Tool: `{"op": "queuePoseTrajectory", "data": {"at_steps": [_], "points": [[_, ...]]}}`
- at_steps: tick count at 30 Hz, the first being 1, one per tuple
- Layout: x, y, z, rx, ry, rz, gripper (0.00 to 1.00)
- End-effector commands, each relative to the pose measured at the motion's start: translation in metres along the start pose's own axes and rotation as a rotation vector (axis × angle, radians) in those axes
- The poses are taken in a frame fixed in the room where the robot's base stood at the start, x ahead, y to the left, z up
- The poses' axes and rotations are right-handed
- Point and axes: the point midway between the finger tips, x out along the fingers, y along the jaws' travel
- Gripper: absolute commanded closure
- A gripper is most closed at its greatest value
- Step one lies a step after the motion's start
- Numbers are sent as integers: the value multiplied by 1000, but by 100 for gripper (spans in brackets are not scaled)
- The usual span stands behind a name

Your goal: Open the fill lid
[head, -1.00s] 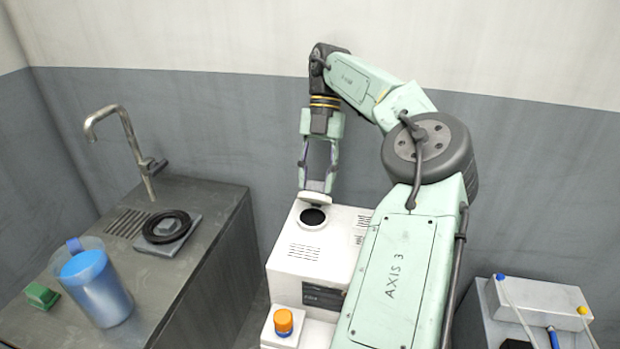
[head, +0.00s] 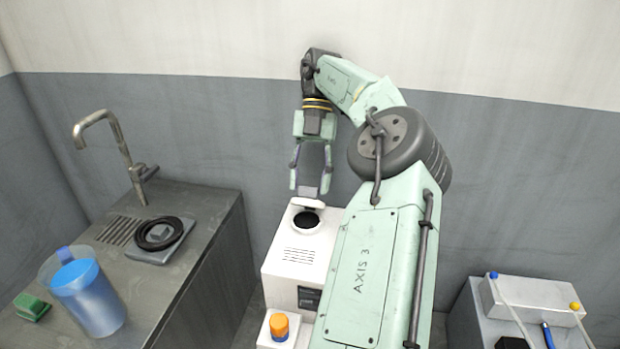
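The white machine (head: 290,262) stands below my gripper, with a round dark fill opening (head: 306,220) in its top. The fill lid (head: 306,203) is a small white flap raised at the back edge of the opening, so the opening shows. My gripper (head: 311,190) points down just behind and above the lid, its fingers apart. The tips are close to the lid; whether they touch it I cannot tell. Nothing shows held between them.
An orange-capped part (head: 279,327) sits at the machine's front. The sink counter at left holds a blue jug (head: 88,298), a green block (head: 32,307), a scale-like plate with a black ring (head: 160,240) and a tap (head: 120,155). A grey unit (head: 530,300) stands at right.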

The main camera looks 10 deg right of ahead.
Motion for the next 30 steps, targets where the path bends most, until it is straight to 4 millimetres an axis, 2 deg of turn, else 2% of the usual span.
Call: {"op": "queuePoseTrajectory", "data": {"at_steps": [5, 22, 30], "points": [[0, 0, 0, 1, 0, 0, 43], [0, 0, 0, 2, -6, -1, 43], [3, 6, -4, -2, -62, 2, 43]]}}
